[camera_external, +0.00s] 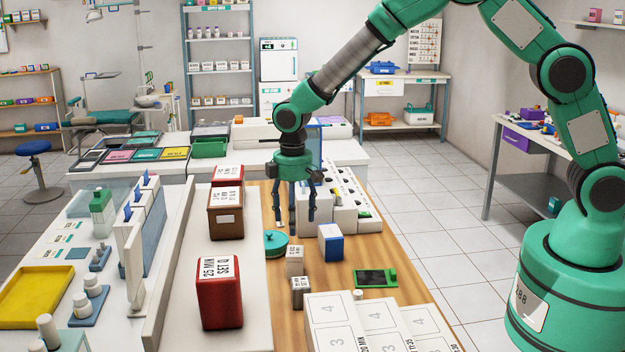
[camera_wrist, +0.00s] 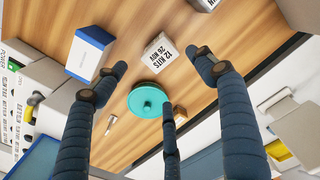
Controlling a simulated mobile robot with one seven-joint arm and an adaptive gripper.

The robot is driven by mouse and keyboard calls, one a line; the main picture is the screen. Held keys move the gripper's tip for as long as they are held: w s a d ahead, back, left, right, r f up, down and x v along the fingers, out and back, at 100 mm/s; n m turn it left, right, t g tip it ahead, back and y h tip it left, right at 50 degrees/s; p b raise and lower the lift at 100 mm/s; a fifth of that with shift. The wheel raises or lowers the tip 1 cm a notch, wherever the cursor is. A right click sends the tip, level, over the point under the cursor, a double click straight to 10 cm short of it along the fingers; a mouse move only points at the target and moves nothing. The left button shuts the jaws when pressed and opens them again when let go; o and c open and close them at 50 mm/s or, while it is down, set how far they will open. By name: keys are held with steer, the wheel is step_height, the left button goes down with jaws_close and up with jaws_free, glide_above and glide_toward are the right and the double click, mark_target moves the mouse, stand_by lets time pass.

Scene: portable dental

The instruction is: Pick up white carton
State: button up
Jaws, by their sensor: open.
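A small white carton with black print (camera_external: 294,260) stands on the wooden table top, in front of the teal round lidded item (camera_external: 276,244). In the wrist view the white carton (camera_wrist: 159,54) lies beyond the fingertips, near the gap between the two outer fingers. My gripper (camera_external: 294,222) hangs pointing down, above and behind the carton in the external view. Its dark fingers are spread and empty, and it touches nothing that I can see. The wrist view shows the open gripper (camera_wrist: 160,78) with three fingers.
A blue-and-white box (camera_external: 330,243) stands right of the carton, and a darker small carton (camera_external: 300,291) stands in front. A green device (camera_external: 375,279) lies at right. Large white boxes (camera_external: 335,318) fill the near end.

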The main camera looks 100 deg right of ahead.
mark_target(295, 250)
steer(key=shift+f+b, duration=0.5)
steer(key=shift+f, duration=3.75)
steer(key=shift+f+b, duration=0.5)
steer(key=shift+f, duration=2.1)
steer(key=c, duration=1.4)
